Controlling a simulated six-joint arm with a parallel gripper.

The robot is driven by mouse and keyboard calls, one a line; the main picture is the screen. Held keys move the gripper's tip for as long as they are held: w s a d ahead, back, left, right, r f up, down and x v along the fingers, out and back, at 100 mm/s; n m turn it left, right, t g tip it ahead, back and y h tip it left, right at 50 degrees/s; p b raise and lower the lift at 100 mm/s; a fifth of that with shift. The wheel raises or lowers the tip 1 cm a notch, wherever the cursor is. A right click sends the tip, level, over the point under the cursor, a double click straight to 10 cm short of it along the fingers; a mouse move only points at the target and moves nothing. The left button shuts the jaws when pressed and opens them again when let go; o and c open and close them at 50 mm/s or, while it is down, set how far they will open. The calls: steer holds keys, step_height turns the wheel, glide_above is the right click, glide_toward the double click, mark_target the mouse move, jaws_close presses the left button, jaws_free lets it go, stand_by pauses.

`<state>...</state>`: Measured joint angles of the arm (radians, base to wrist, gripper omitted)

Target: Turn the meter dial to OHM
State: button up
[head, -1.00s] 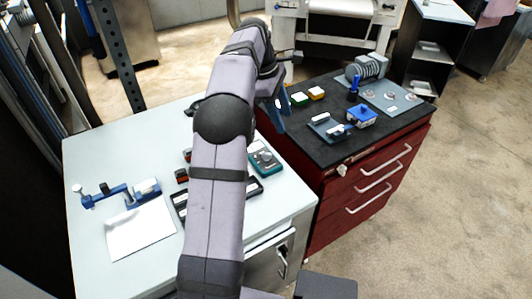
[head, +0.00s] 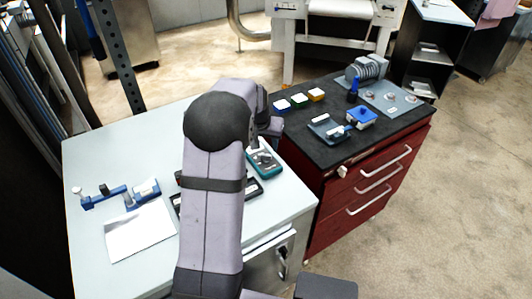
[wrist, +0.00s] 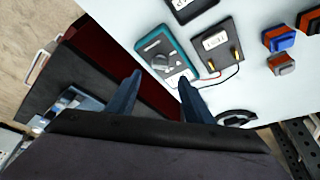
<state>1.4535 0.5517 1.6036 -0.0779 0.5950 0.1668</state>
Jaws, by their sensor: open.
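The meter is a teal-framed box with a grey face; in the head view the meter (head: 265,164) lies on the pale bench near its right edge, partly covered by my arm. In the wrist view the meter (wrist: 168,55) shows its round dark dial (wrist: 160,61) in the middle of its face. The dial's markings are too small to read. My gripper (wrist: 158,80) is open and empty, its two blue fingers reaching toward the meter's near edge. It appears above the meter, with the dial ahead of and between the fingertips. In the head view my gripper is mostly hidden behind the arm.
A dark box with terminals (wrist: 219,45) sits beside the meter, with red and dark leads near my right finger. Orange-and-blue blocks (wrist: 279,39) stand farther right. The red cabinet (head: 365,175) with a black top adjoins the bench. A white sheet (head: 139,231) lies at left.

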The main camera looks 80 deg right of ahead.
mark_target(266, 155)
steer(key=shift+p+x, duration=1.3)
steer(key=shift+x, duration=2.4)
steer(key=shift+c, duration=0.4)
steer(key=c, duration=1)
